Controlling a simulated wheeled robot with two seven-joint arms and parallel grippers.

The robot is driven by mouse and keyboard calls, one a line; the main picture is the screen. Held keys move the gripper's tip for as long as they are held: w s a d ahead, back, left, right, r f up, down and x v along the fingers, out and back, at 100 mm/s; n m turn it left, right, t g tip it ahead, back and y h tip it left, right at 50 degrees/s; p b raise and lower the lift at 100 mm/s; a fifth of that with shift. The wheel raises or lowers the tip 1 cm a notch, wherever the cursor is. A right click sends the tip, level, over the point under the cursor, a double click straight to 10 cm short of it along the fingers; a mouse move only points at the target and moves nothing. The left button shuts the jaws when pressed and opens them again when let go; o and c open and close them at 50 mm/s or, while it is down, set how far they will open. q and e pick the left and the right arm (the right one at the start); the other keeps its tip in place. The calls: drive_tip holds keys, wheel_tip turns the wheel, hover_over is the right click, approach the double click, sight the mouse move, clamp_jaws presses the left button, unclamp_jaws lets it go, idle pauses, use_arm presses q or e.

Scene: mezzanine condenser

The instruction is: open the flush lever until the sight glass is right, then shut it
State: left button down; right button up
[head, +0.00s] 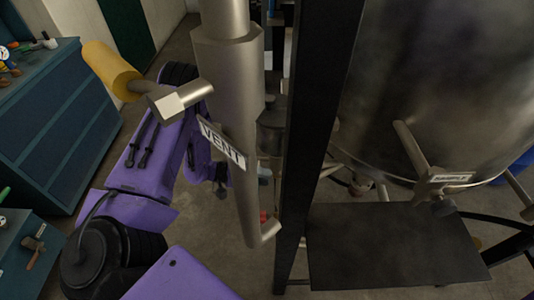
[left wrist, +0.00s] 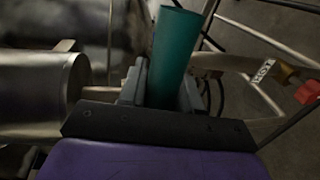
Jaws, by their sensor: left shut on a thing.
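In the left wrist view my left gripper (left wrist: 160,92) is shut on a teal cylindrical grip (left wrist: 175,45), which fits the flush lever's handle; no label on it can be read. The grip stands up between the grey fingers, slightly tilted. In the head view my purple left arm comes in from the left and passes behind the vent pipe. My left gripper (head: 264,174) shows only as a small grey part right of that pipe, and the grip is hidden there. I cannot make out the sight glass in either view. My right gripper is not in view.
The vent pipe (head: 229,95) with a VENT sign (head: 221,145) and a yellow-handled lever (head: 111,70) stands close in front. A dark post (head: 325,100), a large steel vessel (head: 440,80) and a black shelf (head: 390,250) are right. Blue-green drawers (head: 60,130) stand left.

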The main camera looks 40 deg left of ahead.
use_arm(q)
drive_tip(key=shift+w+r, duration=0.1)
drive_tip(key=c, duration=0.9)
unclamp_jaws()
drive_tip(key=shift+o, duration=0.2)
drive_tip(key=b+v, duration=0.2)
drive_tip(key=v, duration=0.8)
drive_tip(key=shift+a, duration=0.25)
